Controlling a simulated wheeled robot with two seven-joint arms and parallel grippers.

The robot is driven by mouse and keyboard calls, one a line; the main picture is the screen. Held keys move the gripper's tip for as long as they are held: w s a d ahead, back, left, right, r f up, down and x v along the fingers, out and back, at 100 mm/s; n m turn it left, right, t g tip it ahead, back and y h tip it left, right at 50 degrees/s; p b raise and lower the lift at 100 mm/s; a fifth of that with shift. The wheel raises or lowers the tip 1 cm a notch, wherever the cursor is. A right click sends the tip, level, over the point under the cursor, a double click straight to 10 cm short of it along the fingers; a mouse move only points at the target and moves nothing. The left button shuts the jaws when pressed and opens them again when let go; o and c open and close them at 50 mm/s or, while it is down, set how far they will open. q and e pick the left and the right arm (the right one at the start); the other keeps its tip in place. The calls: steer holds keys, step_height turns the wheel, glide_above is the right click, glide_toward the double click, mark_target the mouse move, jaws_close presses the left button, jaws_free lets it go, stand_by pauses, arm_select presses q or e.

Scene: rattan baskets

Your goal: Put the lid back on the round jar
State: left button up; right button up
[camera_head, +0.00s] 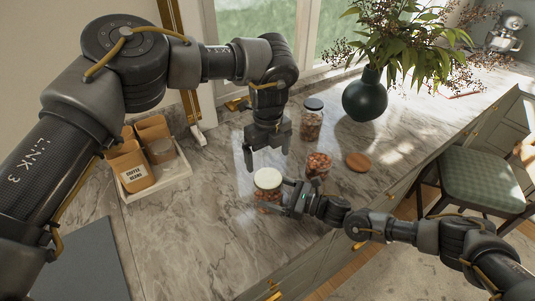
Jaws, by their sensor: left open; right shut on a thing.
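A jar (268,196) with reddish-brown contents and a cream-white round top (268,179) stands on the marble counter. My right gripper (284,194) comes in from the right and is shut on this jar at its side. My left gripper (267,158) points down above and behind the jar, open and empty, with its fingers apart. An open-topped glass jar (318,164) with similar contents stands to the right. A round wooden lid (358,162) lies flat on the counter beside it.
A tall black-lidded jar (312,121) and a dark green vase (366,96) with branches stand farther back. A white tray (158,186) with brown canisters is at the left. The counter's front edge lies near my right arm.

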mark_target(268, 178)
arm_select(q)
steer(key=shift+f, duration=4)
steer(key=c, duration=1)
steer(key=o, duration=1.2)
steer(key=shift+c, duration=0.2)
steer(key=shift+r, duration=0.1)
step_height(268, 178, up, 12)
